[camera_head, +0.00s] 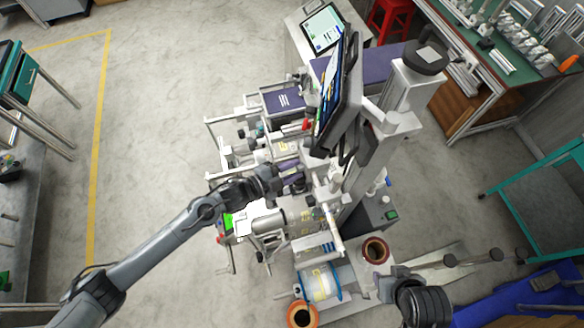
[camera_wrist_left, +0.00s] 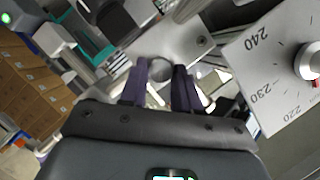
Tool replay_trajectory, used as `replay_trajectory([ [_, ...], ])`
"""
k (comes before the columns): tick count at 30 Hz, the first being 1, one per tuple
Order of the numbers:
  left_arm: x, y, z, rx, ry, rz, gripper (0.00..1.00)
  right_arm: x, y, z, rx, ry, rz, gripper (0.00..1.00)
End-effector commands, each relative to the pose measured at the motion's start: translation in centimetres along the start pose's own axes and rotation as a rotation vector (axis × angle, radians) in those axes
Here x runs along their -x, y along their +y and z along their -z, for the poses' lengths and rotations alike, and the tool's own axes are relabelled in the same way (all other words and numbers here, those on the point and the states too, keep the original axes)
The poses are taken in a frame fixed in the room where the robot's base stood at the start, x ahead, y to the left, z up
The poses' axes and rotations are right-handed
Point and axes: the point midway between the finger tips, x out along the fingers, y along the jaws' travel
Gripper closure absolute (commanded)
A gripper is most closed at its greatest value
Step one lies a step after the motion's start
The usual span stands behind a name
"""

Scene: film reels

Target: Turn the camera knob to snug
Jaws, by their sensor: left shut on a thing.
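My left gripper (camera_head: 292,178) reaches in from the left over the middle of the machine. In the left wrist view its two dark purple fingers (camera_wrist_left: 160,82) stand a short way apart, with a round grey knob (camera_wrist_left: 160,68) between their tips. The gripper is shut on this knob, which I take to be the camera knob. In the head view the gripper and machine parts hide the knob.
A white dial plate (camera_wrist_left: 275,70) with numbers stands close right of the fingers. In the head view a tilted screen (camera_head: 335,95) on a column rises just beyond the gripper. Rollers and a blue-edged reel (camera_head: 320,283) are nearer. Open floor (camera_head: 150,130) is at left.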

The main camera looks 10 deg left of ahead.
Motion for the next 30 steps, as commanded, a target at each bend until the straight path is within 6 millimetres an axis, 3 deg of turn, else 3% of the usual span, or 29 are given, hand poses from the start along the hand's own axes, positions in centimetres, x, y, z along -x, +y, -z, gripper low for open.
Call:
replay_trajectory([
  [11,0.0,0.0,0.0,0.003,0.001,-0.002,0.99,0.0,-0.1,0.0,-0.004,0.0,0.004,0.57],
  [12,0.0,0.0,0.0,0.003,0.001,-0.002,0.64,0.0,-0.1,0.0,-0.004,0.0,0.004,0.57],
  [16,0.0,0.0,0.0,0.003,0.0,-0.002,0.44,0.0,-0.1,0.0,-0.004,0.0,0.003,0.57],
  [25,0.1,0.0,0.0,0.002,0.0,-0.001,0.43,0.0,0.0,0.0,0.002,-0.001,-0.001,0.57],
  [30,1.1,0.1,-0.2,0.002,-0.001,-0.001,0.43,-0.3,0.1,-0.1,0.005,-0.001,-0.004,0.57],
])
